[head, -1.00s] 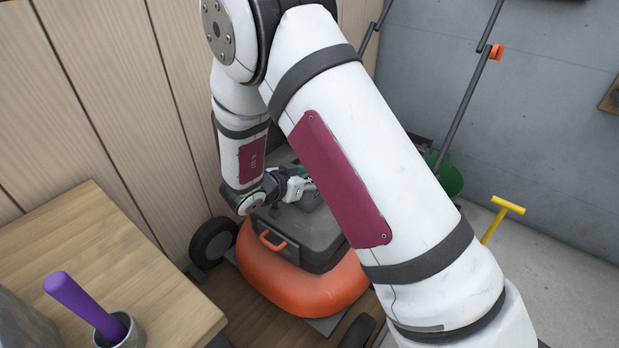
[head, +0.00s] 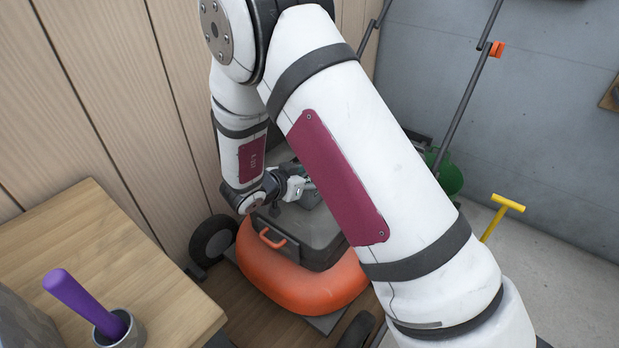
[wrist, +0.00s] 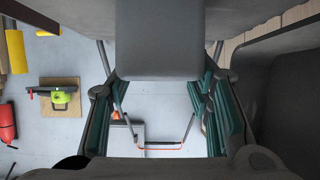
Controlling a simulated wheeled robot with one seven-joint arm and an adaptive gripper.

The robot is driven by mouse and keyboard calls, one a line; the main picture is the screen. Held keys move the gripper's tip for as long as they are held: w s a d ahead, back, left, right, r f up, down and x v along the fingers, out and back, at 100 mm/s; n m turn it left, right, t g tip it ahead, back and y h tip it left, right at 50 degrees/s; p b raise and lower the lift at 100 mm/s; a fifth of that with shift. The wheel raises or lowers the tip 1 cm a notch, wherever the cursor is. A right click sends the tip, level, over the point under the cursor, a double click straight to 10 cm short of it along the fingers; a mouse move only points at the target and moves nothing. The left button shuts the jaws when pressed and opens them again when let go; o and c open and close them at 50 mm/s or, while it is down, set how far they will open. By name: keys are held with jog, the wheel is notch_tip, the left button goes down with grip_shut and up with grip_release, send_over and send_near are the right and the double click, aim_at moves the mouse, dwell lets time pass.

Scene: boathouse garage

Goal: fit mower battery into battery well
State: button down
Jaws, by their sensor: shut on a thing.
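The orange and dark grey mower (head: 300,284) stands on the floor by the wooden wall. My gripper (head: 297,188) is low over its dark housing (head: 292,240), mostly behind my own arm. In the wrist view, the teal-padded fingers of my gripper (wrist: 160,100) are on both sides of a plain dark grey block, the mower battery (wrist: 160,40), and are shut on it. In the head view, only a small grey part by the fingers shows, and I cannot tell how the battery sits. The battery well is hidden in both views.
A wooden bench (head: 105,265) with a purple-handled tool (head: 82,300) in a cup (head: 122,330) is at the left. A wooden wall (head: 100,110) is close beside the mower. A yellow-handled tool (head: 503,215) and green bucket (head: 450,178) are at the right.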

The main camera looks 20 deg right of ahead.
jog(key=c, duration=0.7)
grip_release()
jog(key=shift+f, duration=0.1)
jog(key=shift+a, duration=0.1)
jog(key=v, duration=1.2)
